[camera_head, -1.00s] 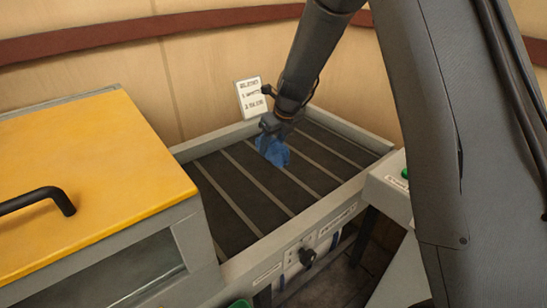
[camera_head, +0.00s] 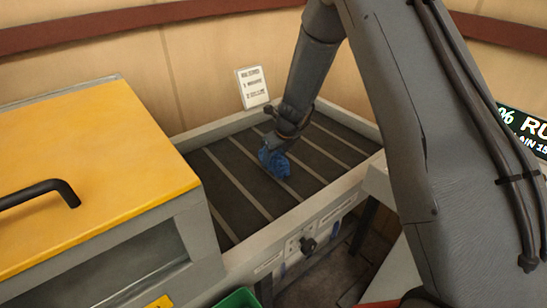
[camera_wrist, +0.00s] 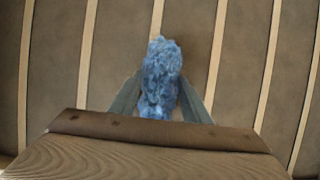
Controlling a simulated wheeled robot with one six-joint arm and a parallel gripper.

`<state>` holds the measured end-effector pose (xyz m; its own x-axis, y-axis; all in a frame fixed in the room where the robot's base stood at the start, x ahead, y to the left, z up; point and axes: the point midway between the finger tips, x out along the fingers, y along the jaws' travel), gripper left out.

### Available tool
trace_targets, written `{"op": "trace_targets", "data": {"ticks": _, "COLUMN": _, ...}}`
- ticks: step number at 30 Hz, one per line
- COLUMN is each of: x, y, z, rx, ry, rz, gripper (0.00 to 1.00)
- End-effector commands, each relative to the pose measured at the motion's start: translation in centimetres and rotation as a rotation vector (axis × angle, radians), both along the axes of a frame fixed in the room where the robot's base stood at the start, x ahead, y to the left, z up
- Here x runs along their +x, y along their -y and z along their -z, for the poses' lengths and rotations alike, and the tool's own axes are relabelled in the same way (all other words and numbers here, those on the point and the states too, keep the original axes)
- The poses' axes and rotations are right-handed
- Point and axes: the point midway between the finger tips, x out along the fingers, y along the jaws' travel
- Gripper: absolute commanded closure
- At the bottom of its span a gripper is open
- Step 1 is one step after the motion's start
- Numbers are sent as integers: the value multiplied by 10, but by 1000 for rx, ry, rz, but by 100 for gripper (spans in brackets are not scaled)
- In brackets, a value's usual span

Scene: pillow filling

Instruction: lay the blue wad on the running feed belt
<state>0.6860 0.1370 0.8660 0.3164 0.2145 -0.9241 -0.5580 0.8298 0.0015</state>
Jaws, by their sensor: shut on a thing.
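The blue wad (camera_head: 275,161) is fluffy and lumpy. It sits between the fingers of my gripper (camera_wrist: 160,98), which is shut on it. In the head view my gripper (camera_head: 274,148) points down over the middle of the feed belt (camera_head: 227,177), a dark belt with pale cross slats. In the wrist view the wad (camera_wrist: 161,75) sticks out past the fingertips, with the belt (camera_wrist: 115,50) behind it. The wad is close to the belt; I cannot tell whether it touches. Part of the wad is hidden by my gripper.
A yellow-lidded machine (camera_head: 90,160) with a black handle (camera_head: 45,192) stands at the belt's left end. A raised grey frame (camera_head: 300,220) with a black knob (camera_head: 308,245) edges the belt's near side. A white sign (camera_head: 252,88) stands behind. A green bin (camera_head: 238,299) is at the bottom.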

Motion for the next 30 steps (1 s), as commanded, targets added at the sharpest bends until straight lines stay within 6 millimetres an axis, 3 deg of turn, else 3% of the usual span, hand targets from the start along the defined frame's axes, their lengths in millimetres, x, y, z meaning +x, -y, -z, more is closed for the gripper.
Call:
{"op": "trace_targets", "data": {"ticks": 19, "x": 0, "y": 0, "z": 12, "rx": 0, "ry": 0, "rz": 0, "gripper": 80}}
{"op": "trace_targets", "data": {"ticks": 20, "x": 0, "y": 0, "z": 12, "rx": 0, "ry": 0, "rz": 0, "gripper": 52}}
{"op": "trace_targets", "data": {"ticks": 22, "x": 0, "y": 0, "z": 12, "rx": 0, "ry": 0, "rz": 0, "gripper": 40}}
{"op": "trace_targets", "data": {"ticks": 30, "x": 0, "y": 0, "z": 11, "rx": 0, "ry": 0, "rz": 0, "gripper": 38}}
